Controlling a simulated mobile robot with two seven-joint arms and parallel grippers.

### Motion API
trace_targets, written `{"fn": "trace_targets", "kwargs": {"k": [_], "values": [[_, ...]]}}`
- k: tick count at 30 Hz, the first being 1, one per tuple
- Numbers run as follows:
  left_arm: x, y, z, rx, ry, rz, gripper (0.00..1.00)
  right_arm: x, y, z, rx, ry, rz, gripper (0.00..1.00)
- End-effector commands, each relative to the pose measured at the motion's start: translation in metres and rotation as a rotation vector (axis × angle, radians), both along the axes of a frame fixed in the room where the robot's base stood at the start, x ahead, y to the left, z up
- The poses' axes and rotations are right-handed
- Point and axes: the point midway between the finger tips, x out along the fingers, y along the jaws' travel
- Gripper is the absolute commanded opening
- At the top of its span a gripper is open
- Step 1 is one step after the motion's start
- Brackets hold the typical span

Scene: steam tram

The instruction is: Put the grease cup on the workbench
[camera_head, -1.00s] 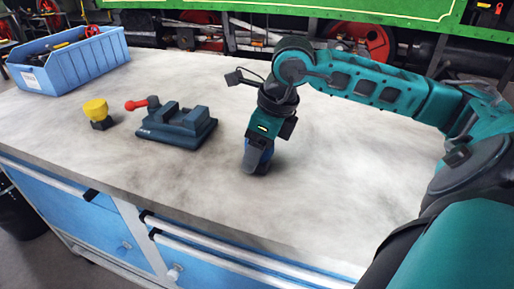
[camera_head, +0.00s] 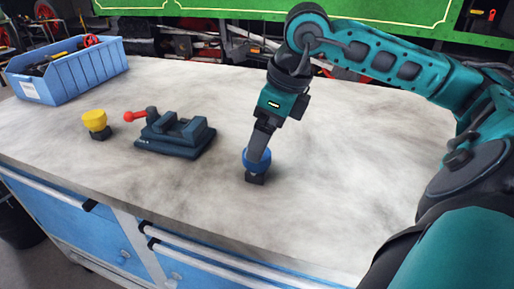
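A blue grease cup (camera_head: 248,164) with a dark square base stands upright on the workbench (camera_head: 330,200), near the middle. My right gripper (camera_head: 259,152) points down over it. Its fingers overlap the cup's upper part in the picture and hide some of the rim. The gap between the fingers is not clearly seen, but the gripper has risen while the cup stays on the bench, so it appears open. A second cup, yellow (camera_head: 95,120) on a dark base, stands farther left on the bench. My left gripper is not in view.
A dark vise (camera_head: 175,138) with a red-knobbed handle sits between the two cups. A blue bin (camera_head: 75,72) with tools stands at the back left. Blue drawers (camera_head: 80,225) lie below the front edge. The bench to the right of the blue cup is clear.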

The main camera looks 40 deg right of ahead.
Motion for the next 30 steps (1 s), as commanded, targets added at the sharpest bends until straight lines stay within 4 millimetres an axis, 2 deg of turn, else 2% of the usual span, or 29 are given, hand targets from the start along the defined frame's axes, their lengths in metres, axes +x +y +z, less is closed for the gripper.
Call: {"fn": "trace_targets", "kwargs": {"k": [1, 3, 9, 30], "values": [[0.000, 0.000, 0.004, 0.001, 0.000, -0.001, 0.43, -0.002, -0.002, 0.013, -0.002, -0.004, -0.001, 0.90], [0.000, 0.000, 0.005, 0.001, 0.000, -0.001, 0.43, -0.006, -0.004, 0.025, -0.002, -0.004, -0.001, 0.90], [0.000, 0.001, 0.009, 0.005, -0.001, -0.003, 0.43, -0.012, -0.006, 0.045, 0.000, -0.002, 0.001, 0.90], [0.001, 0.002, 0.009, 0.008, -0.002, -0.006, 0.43, -0.013, -0.007, 0.048, 0.001, 0.000, 0.001, 0.90]]}}
